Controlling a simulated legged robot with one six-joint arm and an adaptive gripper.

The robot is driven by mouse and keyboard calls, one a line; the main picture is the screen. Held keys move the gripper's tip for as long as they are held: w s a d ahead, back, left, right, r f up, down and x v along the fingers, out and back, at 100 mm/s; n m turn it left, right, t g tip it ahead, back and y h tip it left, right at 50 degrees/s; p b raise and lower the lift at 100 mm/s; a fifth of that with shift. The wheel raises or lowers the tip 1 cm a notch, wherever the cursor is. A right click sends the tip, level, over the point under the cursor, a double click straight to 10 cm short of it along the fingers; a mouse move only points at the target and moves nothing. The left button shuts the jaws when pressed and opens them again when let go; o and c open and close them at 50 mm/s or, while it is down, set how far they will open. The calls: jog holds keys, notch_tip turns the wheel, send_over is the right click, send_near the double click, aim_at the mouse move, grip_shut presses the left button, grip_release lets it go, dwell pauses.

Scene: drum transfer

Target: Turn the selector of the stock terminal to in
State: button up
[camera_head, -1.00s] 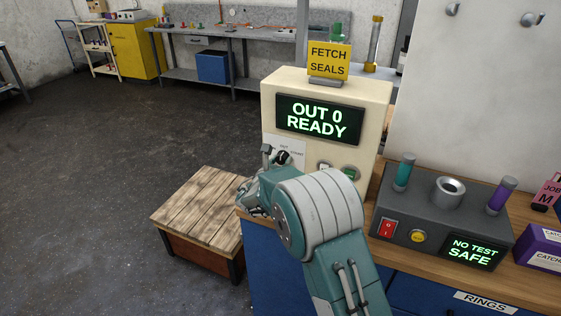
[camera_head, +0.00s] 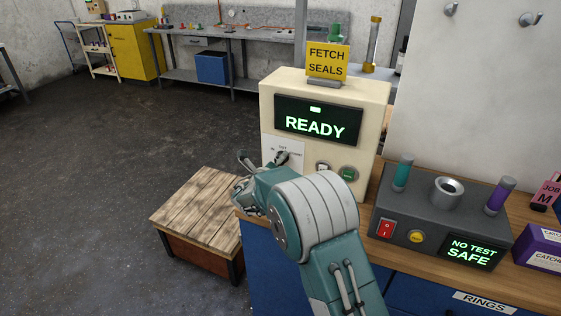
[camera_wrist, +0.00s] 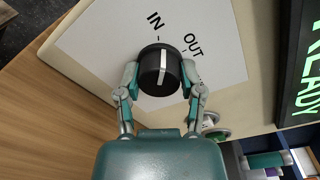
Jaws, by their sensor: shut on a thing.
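The stock terminal (camera_head: 268,105) is a cream box on the bench. Its screen (camera_head: 316,120) reads READY, with only a small bright mark on the line above. The selector (camera_wrist: 160,62) is a round black knob with a white line, on a white plate marked IN, OUT and a third, partly covered word. The white line points up, roughly toward the tick below IN. My gripper (camera_wrist: 160,80) is shut on the selector, one finger on each side. In the head view my arm hides much of the gripper.
A yellow FETCH SEALS sign (camera_head: 328,62) stands on the terminal. White and green buttons (camera_head: 348,173) are right of the selector. A grey tester box (camera_head: 400,228) with two upright handles stands to the right on the bench. A low wooden platform (camera_head: 195,210) is at left, with open floor beyond.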

jog(key=shift+a+n, duration=0.2)
jog(key=shift+n, duration=1)
jog(key=o, duration=1.2)
jog(key=shift+a+f, duration=0.1)
jog(key=shift+a, duration=0.05)
jog(key=shift+c, duration=0.2)
jog(key=v, duration=1.2)
jog(key=shift+f, duration=0.1)
